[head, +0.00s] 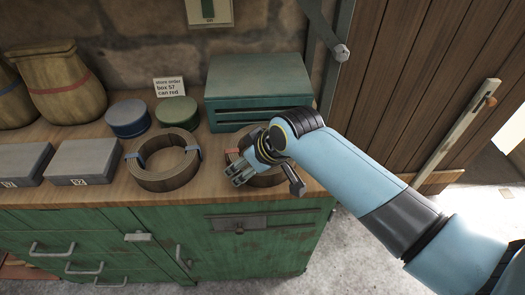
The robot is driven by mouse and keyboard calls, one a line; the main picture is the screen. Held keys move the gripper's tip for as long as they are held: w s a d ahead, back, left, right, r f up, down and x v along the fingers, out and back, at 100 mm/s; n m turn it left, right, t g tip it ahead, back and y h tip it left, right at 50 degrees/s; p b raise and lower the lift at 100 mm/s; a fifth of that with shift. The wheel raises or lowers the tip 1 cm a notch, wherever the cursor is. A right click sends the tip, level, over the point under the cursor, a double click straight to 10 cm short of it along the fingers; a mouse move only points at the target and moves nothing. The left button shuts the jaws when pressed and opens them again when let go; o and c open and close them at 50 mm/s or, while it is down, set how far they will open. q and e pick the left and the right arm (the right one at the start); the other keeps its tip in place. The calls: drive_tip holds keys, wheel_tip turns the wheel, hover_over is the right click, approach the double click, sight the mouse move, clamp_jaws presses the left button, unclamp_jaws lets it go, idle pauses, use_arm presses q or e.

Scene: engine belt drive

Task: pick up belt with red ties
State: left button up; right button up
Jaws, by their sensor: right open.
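The belt with red ties (266,181) lies coiled on the wooden bench top, right of centre in the head view. A red tie shows at its upper left edge; much of the belt is hidden behind my right gripper. My left gripper is not in view.
A green metal box (257,88) stands behind the belt. A green round tin (177,112), a blue round tin (127,118), a small sign (170,87), grey boxes (84,160) and sacks (58,85) stand to the left. The green cabinet (215,245) has a front edge close to the belts.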

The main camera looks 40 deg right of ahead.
drive_tip(key=shift+x, duration=1.4)
clamp_jaws()
drive_tip(key=shift+w+r, duration=0.1)
